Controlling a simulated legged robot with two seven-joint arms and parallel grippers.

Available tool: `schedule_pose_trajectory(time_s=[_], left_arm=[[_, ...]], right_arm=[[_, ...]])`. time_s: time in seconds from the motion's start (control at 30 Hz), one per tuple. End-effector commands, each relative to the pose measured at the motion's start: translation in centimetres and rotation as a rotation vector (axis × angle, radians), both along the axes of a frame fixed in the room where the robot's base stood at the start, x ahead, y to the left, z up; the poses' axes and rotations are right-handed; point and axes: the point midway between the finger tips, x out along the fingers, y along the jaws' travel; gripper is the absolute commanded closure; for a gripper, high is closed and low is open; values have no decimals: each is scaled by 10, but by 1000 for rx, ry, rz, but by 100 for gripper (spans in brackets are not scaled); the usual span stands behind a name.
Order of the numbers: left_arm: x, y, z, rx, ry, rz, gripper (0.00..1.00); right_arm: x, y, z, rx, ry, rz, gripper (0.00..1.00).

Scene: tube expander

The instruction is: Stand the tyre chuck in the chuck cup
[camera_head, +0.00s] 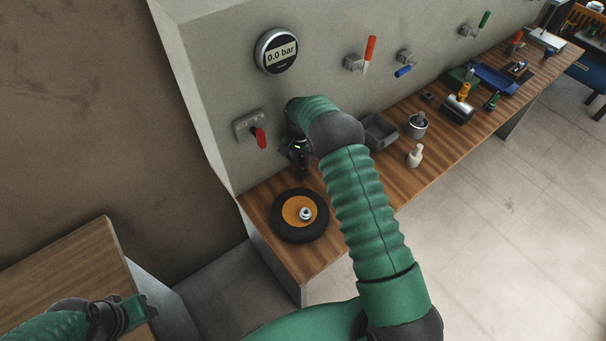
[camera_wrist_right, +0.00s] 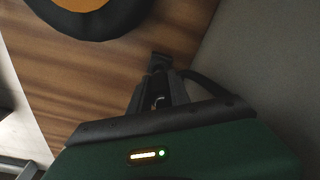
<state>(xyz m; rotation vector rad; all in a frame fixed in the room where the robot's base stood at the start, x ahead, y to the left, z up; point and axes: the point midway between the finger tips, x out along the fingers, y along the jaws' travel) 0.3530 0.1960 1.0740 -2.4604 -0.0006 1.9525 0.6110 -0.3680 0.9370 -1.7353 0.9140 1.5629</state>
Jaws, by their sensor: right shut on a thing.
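My right gripper (camera_head: 300,158) is above the bench, between the wall panel and the wheel. It is shut on a small dark thing, which looks like the tyre chuck (camera_wrist_right: 158,62); the fingers hide part of it. The right wrist view shows the gripper (camera_wrist_right: 160,90) over the wood, with a dark hose-like strand beside it. I cannot single out the chuck cup for certain; a round metal pot (camera_head: 417,125) stands on the bench to the right of my arm. My left gripper (camera_head: 140,308) is at the lower left, away from the bench; its jaws are unclear.
A black tyre with an orange hub (camera_head: 289,211) lies on the near end of the bench. A red-handled valve (camera_head: 258,137) and a gauge reading 0.0 bar (camera_head: 277,51) are on the panel. A grey bin (camera_head: 378,131) and a pale bottle-shaped piece (camera_head: 415,156) stand farther right.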

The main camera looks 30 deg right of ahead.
Motion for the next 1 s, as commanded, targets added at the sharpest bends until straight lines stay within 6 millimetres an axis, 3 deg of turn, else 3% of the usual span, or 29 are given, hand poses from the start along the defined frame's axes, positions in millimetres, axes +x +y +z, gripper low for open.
schedule_pose_trajectory(time_s=[1.0], left_arm=[[0, 0, -9, 0, 0, 0, 59]], right_arm=[[0, 0, -11, 0, 0, 0, 100]])
